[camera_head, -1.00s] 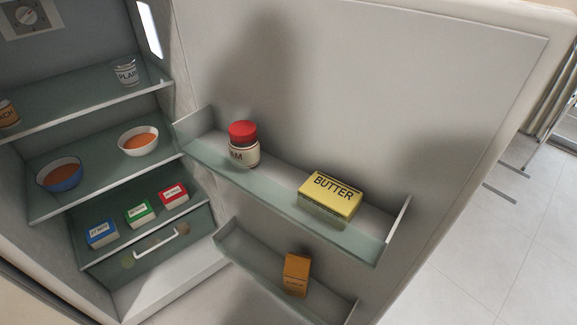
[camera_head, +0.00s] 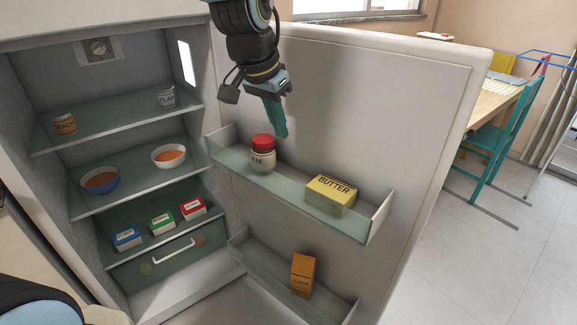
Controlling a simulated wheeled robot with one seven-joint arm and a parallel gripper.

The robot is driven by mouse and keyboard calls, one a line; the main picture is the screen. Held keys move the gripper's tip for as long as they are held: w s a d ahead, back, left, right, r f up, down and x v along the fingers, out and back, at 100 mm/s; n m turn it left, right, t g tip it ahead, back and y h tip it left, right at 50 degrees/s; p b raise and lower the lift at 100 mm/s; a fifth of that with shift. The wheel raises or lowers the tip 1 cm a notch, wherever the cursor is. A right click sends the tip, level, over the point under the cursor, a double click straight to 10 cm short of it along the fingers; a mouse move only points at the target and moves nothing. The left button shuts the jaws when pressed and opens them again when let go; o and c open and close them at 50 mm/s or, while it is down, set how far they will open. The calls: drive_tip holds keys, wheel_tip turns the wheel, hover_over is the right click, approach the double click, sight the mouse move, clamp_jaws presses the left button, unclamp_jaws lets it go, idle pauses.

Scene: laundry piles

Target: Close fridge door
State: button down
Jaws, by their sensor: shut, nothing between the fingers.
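The fridge door (camera_head: 400,110) stands wide open to the right of the fridge body (camera_head: 35,85), with its inner face towards me. My gripper (camera_head: 281,132) hangs down in front of the upper part of the door's inner face. Its teal fingers are shut and empty, just above and right of a red-lidded jar (camera_head: 262,153) on the upper door shelf (camera_head: 285,190). I cannot tell whether the fingers touch the door. A yellow butter box (camera_head: 331,194) stands on the same shelf, and an orange carton (camera_head: 302,275) on the lower door shelf (camera_head: 270,270).
A teal chair (camera_head: 495,140) and a table (camera_head: 490,105) stand behind the door. The floor (camera_head: 480,250) at right is clear.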

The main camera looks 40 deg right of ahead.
drive_tip(key=p+x, duration=0.1)
drive_tip(key=x, duration=0.8)
drive_tip(key=shift+f+p, duration=0.2)
drive_tip(key=shift+p, duration=0.1)
drive_tip(key=a, duration=0.1)
drive_tip(key=a+p, duration=0.1)
drive_tip(key=shift+s+a+r, duration=0.25)
drive_tip(key=shift+a+r, duration=0.05)
drive_tip(key=shift+s+a+f, duration=0.15)
drive_tip(key=shift+a+f, duration=0.05)
drive_tip(key=shift+a, duration=0.45)
drive_tip(key=shift+a+p, duration=0.15)
drive_tip(key=shift+p, duration=0.2)
